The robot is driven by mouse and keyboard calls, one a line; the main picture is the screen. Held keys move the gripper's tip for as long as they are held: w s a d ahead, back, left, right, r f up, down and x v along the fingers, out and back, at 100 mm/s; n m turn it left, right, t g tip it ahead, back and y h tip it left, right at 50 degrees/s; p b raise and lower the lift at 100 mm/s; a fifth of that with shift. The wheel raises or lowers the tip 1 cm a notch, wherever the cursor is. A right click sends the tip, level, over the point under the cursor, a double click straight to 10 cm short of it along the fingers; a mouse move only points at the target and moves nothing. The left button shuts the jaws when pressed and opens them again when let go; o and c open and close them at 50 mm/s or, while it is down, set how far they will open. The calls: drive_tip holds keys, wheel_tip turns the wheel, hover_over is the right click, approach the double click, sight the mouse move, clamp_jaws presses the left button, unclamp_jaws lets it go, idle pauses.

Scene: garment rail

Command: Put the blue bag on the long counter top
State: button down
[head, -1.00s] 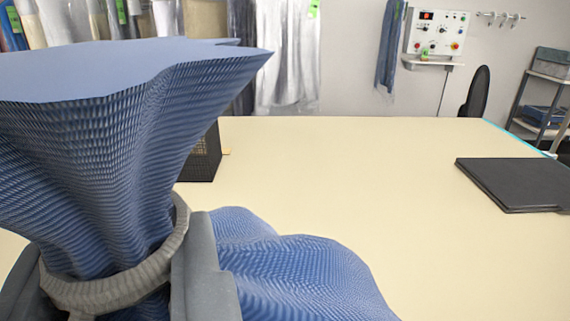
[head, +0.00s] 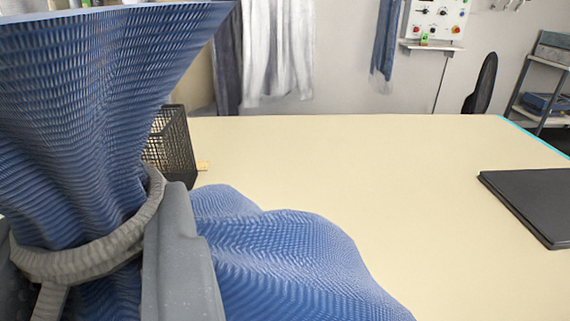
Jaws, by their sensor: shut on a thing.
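The blue bag (head: 285,255) fills the left and lower part of the view, with a wide flared top and a bulging lower body. A grey band or cord (head: 95,255) is around its neck. My gripper (head: 95,275) is shut on the bag at this neck; one grey finger shows to the right of it, the other mostly at the left edge. The long counter top (head: 400,200), pale cream, lies behind and below the bag. The bag hides its near left part, and I cannot tell whether the bag's underside touches it.
A black mesh basket (head: 175,145) stands on the counter behind the bag. A dark flat folder-like slab (head: 535,200) lies at the right. The middle of the counter is clear. Garments (head: 280,45) hang behind; a control panel (head: 437,20) is on the wall.

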drive_tip(key=w+d+f, duration=0.2)
drive_tip(key=w, duration=0.4)
drive_tip(key=w+d+f+p, duration=0.1)
drive_tip(key=w+d+f, duration=0.1)
drive_tip(key=w, duration=0.5)
drive_tip(key=shift+d+f, duration=0.4)
drive_tip(key=shift+d, duration=0.45)
drive_tip(key=shift+w, duration=0.15)
drive_tip(key=c, duration=1.1)
unclamp_jaws()
drive_tip(key=v, duration=1.2)
drive_tip(key=shift+a, duration=0.15)
